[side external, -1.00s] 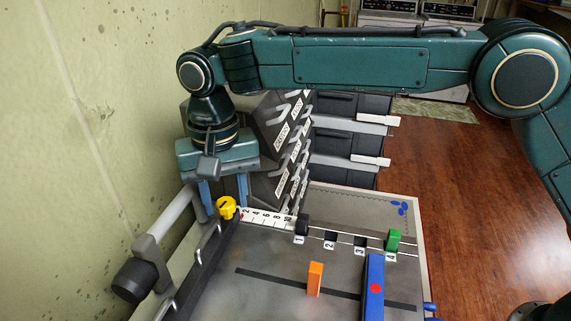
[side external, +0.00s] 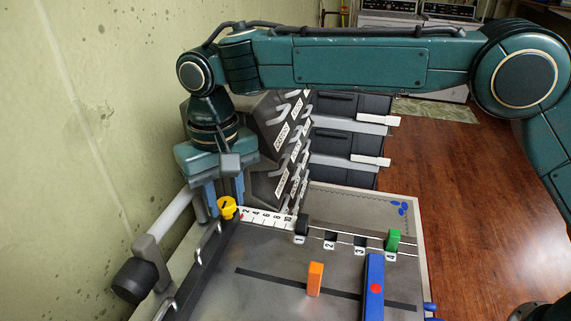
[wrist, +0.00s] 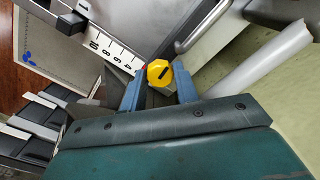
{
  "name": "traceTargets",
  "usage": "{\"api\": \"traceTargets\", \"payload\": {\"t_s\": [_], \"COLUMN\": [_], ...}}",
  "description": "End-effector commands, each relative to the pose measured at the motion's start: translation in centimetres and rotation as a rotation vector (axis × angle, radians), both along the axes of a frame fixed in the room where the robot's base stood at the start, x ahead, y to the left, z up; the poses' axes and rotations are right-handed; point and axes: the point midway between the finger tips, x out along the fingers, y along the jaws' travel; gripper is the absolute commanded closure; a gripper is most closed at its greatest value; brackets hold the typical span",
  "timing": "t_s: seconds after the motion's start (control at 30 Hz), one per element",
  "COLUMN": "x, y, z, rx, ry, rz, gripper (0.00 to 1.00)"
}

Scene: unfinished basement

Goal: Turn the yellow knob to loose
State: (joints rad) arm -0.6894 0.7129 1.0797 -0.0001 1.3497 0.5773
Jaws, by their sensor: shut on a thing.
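The yellow knob (side external: 228,208) sits at the back left of the grey work board, at the left end of a white number scale (side external: 265,217). In the wrist view the knob (wrist: 159,73) shows a dark pointer mark on its face. My gripper (side external: 227,208) reaches down from above with its blue fingers on either side of the knob. In the wrist view the fingers (wrist: 158,90) are shut on the knob's sides. The word "loose" cannot be read in either view.
A black slider (side external: 302,225) stands at slot 1 and a green block (side external: 393,240) near slot 4. An orange block (side external: 315,279) and a blue bar (side external: 374,287) are nearer the front. A rack of hooks (side external: 288,150) rises close behind my gripper. A grey rail with a black end (side external: 136,281) runs along the wall.

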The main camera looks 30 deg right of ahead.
Motion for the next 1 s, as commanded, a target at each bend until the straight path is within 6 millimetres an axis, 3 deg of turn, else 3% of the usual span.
{"api": "traceTargets", "payload": {"t_s": [0.4,0.9,0.93,1.0], "x": [0.02,0.04,0.04,0.04], "y": [0.00,0.01,0.01,0.01], "z": [0.11,0.14,0.14,0.13], "rx": [0.001,0.001,0.001,0.001], "ry": [-0.002,-0.003,-0.003,-0.003], "rz": [0.227,0.255,0.255,0.255], "gripper": [0.93,0.93,0.64,0.61]}}
